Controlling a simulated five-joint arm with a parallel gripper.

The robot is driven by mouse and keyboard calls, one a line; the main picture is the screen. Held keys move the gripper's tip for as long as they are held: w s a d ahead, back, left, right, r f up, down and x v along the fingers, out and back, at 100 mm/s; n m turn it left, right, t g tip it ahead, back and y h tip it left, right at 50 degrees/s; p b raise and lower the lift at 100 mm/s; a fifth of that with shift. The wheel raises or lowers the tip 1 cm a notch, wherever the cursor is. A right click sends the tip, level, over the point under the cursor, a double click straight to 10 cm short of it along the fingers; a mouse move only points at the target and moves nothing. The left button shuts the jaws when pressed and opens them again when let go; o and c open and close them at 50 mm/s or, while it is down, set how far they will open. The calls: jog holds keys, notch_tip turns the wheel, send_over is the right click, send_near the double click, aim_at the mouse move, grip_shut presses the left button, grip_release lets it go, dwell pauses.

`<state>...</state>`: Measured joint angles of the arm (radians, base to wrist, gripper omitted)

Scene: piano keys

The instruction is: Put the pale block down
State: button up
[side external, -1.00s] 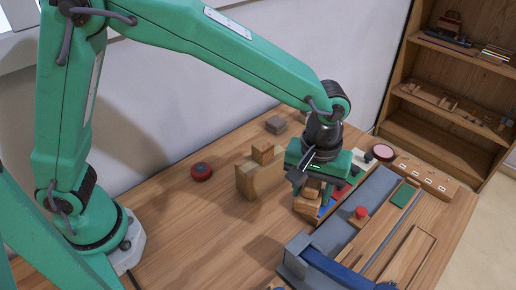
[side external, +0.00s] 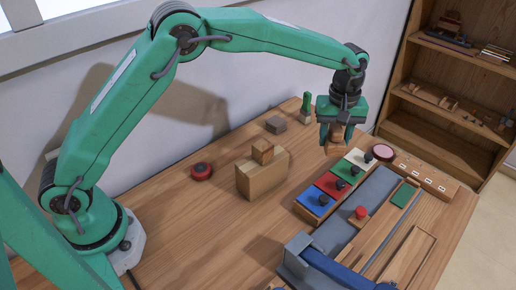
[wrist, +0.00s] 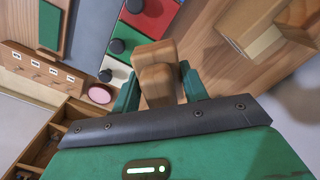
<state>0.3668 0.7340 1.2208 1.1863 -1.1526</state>
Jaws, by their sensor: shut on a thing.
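My gripper (side external: 337,140) is up over the back right of the table, behind the coloured keys. It is shut on a wooden block (side external: 337,146). In the wrist view this wooden block (wrist: 156,84) sits between the two green fingers and shows two brown, grained faces. The block appears raised above the table; the exact gap is hard to tell. The blue key (side external: 313,201), red key (side external: 331,186), green key (side external: 346,171) and white key (side external: 361,159) lie in a row.
A red button (side external: 201,171) and a grey-brown block (side external: 276,125) lie to the left. A green cactus-like piece (side external: 306,104) stands behind. A pink-topped disc (side external: 383,152) and a wooden panel (side external: 425,178) are to the right. The front left tabletop is clear.

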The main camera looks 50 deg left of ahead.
send_over(318, 149)
notch_tip(318, 149, down, 7)
dwell(0.4)
jog(key=shift+f, duration=0.1)
jog(key=shift+f, duration=1.9)
jog(key=shift+f, duration=0.1)
jog(key=o, duration=1.2)
jog(key=shift+f, duration=0.1)
notch_tip(318, 149, up, 12)
jog(key=shift+r, duration=0.2)
